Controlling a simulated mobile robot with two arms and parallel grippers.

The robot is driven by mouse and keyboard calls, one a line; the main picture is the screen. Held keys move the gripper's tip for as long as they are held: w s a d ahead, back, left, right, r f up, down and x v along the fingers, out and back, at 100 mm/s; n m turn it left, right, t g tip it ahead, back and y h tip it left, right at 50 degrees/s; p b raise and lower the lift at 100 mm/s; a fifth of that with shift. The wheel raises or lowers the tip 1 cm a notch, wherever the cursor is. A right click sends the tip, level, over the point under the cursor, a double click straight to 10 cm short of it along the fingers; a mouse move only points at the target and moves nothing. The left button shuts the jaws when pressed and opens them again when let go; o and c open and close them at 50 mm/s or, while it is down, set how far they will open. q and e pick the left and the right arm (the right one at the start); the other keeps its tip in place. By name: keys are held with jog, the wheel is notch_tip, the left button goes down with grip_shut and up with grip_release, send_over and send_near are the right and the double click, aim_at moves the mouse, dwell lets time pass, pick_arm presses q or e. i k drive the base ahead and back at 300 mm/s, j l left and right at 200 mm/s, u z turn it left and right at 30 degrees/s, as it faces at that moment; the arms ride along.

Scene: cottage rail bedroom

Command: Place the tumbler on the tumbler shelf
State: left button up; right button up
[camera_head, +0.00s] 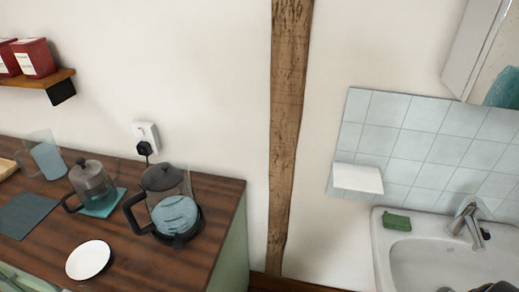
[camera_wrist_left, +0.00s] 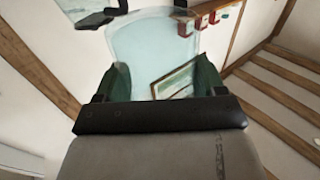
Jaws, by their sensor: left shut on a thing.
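In the left wrist view, my left gripper (camera_wrist_left: 160,78) is shut on a clear, pale blue tumbler (camera_wrist_left: 152,45), with one finger on each side of it. A small white shelf (camera_head: 358,178), which looks like the tumbler shelf, sticks out from the pale blue tiles in the head view. Its top looks empty. Neither gripper can be made out in the head view, so the gap between tumbler and shelf cannot be told.
A white sink (camera_head: 425,260) with a tap (camera_head: 464,222) and green soap (camera_head: 396,221) lies below and right of the shelf. A cabinet (camera_head: 478,45) hangs at upper right.

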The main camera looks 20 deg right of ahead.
aim_at(358, 176)
jog(key=l+z, duration=0.1)
jog(key=z, duration=0.3)
jog(key=l+z, duration=0.1)
jog(key=z, duration=0.35)
jog(key=k+l+z, duration=0.1)
jog(key=z, duration=0.3)
jog(key=l+z, duration=0.1)
jog(key=z, duration=0.35)
jog(key=l+z, duration=0.1)
jog(key=z, duration=0.3)
